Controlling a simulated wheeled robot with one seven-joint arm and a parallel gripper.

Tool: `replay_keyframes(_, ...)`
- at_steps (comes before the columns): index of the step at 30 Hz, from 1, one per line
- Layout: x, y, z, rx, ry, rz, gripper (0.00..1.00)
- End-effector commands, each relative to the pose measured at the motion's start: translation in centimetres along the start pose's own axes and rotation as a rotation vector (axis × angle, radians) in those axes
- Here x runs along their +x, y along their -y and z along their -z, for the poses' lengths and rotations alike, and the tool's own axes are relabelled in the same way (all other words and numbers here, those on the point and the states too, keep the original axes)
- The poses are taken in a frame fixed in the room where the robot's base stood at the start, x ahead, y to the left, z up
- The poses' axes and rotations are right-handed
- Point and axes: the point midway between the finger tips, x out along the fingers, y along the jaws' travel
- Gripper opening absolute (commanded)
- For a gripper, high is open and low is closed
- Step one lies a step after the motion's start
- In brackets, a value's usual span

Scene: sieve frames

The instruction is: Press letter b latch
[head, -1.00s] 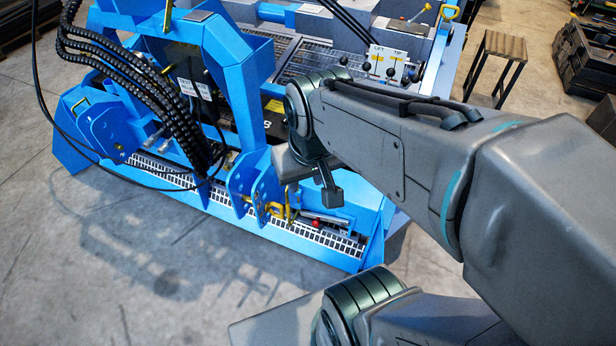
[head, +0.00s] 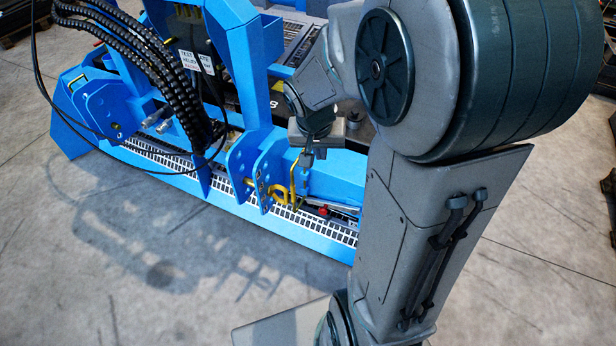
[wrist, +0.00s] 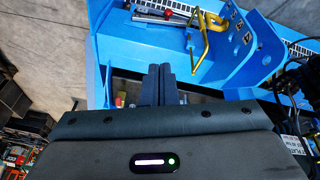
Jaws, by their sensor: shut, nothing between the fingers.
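My gripper (head: 306,160) hangs shut and empty over the front beam of the blue machine (head: 335,172). In the wrist view my fingers (wrist: 162,68) are together, pointing at blue metal.
Blue bracket plates (head: 262,185) stand left of the yellow handle. Black hoses (head: 150,55) arch over the machine's left side. My arm hides the machine's right part. Open concrete floor (head: 150,270) lies in front.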

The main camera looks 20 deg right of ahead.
Motion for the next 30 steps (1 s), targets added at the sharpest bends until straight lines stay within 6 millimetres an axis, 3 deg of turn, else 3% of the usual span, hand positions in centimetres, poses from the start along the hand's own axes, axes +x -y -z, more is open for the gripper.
replay_keyframes(1,3.4,0.3,0.1,0.026,0.005,-0.009,0.00)
replay_keyframes(15,22.6,2.1,2.1,0.268,0.007,-0.018,0.00)
replay_keyframes(21,26.9,2.5,2.1,0.325,0.013,-0.008,0.00)
replay_keyframes(30,27.7,2.6,2.2,0.341,0.014,-0.004,0.00)
